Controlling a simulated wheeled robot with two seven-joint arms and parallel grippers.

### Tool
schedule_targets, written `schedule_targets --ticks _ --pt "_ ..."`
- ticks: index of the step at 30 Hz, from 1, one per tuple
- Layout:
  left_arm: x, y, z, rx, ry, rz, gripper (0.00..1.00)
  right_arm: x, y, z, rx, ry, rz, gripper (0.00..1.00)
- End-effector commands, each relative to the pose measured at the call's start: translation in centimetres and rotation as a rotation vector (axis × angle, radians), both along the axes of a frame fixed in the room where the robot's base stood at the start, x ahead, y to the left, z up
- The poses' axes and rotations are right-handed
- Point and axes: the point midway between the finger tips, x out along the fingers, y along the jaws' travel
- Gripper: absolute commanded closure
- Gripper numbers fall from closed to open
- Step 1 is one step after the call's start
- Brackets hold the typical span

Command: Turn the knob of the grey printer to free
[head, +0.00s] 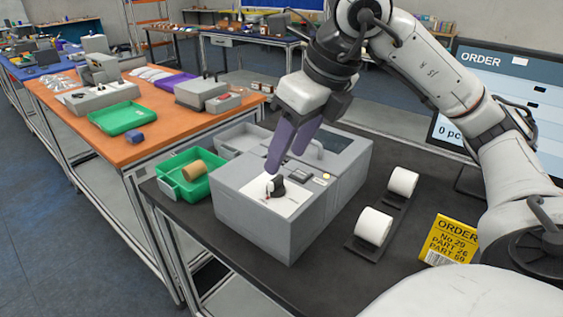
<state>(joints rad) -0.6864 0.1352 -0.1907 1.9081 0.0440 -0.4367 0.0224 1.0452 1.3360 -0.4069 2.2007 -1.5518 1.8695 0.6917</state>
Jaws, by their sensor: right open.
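The grey printer (293,226) stands on the black table in the middle of the head view. Its black knob (277,188) sits on a white label plate (290,202) on the printer's top, with a small red mark beside it. The markings on the plate are too small to read. My right gripper (287,160) hangs over the printer with its purple fingers pointing down, open and empty. The fingertips are just above and behind the knob, and I cannot tell whether they touch anything. My left gripper is not in view.
A green bin (186,190) with a brown roll stands left of the printer. Two white rolls (374,226) on a black holder and a yellow order card (447,241) lie to its right. A monitor (508,85) stands behind my right arm. An orange table (150,143) is at left.

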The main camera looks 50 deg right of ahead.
Motion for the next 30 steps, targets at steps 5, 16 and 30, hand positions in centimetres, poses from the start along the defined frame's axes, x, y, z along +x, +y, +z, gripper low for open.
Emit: schedule_targets --ticks 5,16,30 --pt "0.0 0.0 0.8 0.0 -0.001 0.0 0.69 -1.0 -0.1 2.9 0.0 -0.004 0.0 0.53" --pt "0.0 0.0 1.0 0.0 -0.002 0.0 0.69 -1.6 -0.1 3.8 0.0 0.0 -0.001 0.53" --pt "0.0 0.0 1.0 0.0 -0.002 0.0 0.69 -1.6 0.4 3.4 0.009 0.012 0.021 0.53"
